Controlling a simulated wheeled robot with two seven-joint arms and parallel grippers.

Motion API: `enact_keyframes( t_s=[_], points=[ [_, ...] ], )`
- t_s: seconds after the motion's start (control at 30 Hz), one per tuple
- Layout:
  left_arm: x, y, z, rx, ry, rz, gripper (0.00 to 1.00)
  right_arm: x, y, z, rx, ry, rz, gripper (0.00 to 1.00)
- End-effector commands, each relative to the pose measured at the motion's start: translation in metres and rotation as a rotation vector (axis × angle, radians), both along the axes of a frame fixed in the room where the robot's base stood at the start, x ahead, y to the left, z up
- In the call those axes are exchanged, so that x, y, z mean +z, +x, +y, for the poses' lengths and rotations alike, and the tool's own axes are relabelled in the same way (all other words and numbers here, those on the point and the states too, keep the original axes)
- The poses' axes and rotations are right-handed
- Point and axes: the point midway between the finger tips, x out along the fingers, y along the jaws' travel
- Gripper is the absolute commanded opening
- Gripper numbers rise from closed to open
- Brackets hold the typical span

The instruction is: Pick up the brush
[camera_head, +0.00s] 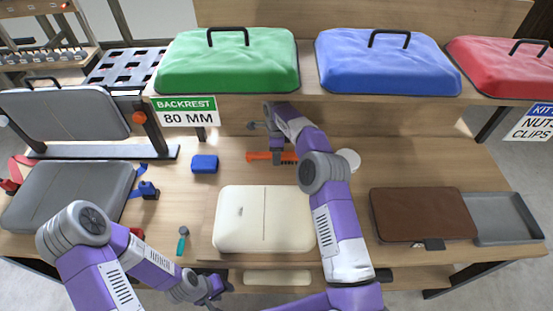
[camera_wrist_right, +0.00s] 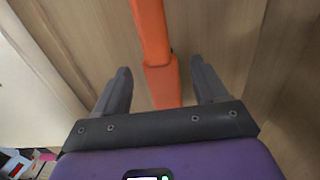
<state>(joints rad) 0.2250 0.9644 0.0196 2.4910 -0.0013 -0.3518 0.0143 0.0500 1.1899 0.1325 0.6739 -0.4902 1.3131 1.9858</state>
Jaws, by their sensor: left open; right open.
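A long orange tool (camera_head: 258,156) lies on the wooden bench behind the cream pad; it looks like the brush, but its bristles cannot be made out. In the right wrist view its orange body (camera_wrist_right: 152,35) runs between the two fingers. My right gripper (camera_head: 277,158) is over it, pointing down, with the jaws open on either side; contact cannot be told. In the right wrist view the open fingers of my right gripper (camera_wrist_right: 160,72) show. My left gripper (camera_head: 220,288) is low at the bench's front edge, away from the orange tool.
A cream pad (camera_head: 240,218) lies in front. A blue block (camera_head: 205,163) and a teal-handled tool (camera_head: 183,240) lie to the left. A white round piece (camera_head: 349,158) is to the right. A shelf with green (camera_head: 230,65), blue and red cushions overhangs the back.

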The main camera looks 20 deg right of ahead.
Motion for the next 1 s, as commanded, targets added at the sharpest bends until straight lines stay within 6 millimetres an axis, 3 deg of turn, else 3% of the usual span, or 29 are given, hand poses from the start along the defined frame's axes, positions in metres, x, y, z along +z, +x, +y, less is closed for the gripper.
enact_keyframes(
  t_s=[0.1, 0.33, 0.73, 1.0],
  points=[
    [-0.0019, 0.0001, 0.0000, 0.000, 0.000, 0.000, 0.43, -0.0093, -0.0004, -0.0002, 0.000, -0.001, 0.001, 0.72],
    [-0.0014, 0.0003, 0.0000, 0.000, 0.000, -0.001, 0.43, -0.0094, -0.0001, -0.0001, 0.001, 0.000, 0.000, 0.72],
    [-0.0015, 0.0003, -0.0001, 0.000, 0.000, -0.001, 0.43, -0.0092, -0.0001, -0.0001, 0.000, 0.000, 0.000, 0.11],
    [-0.0007, 0.0002, -0.0001, 0.000, 0.000, 0.000, 0.43, -0.0081, 0.0001, -0.0001, 0.000, 0.000, 0.000, 0.10]
  ],
)
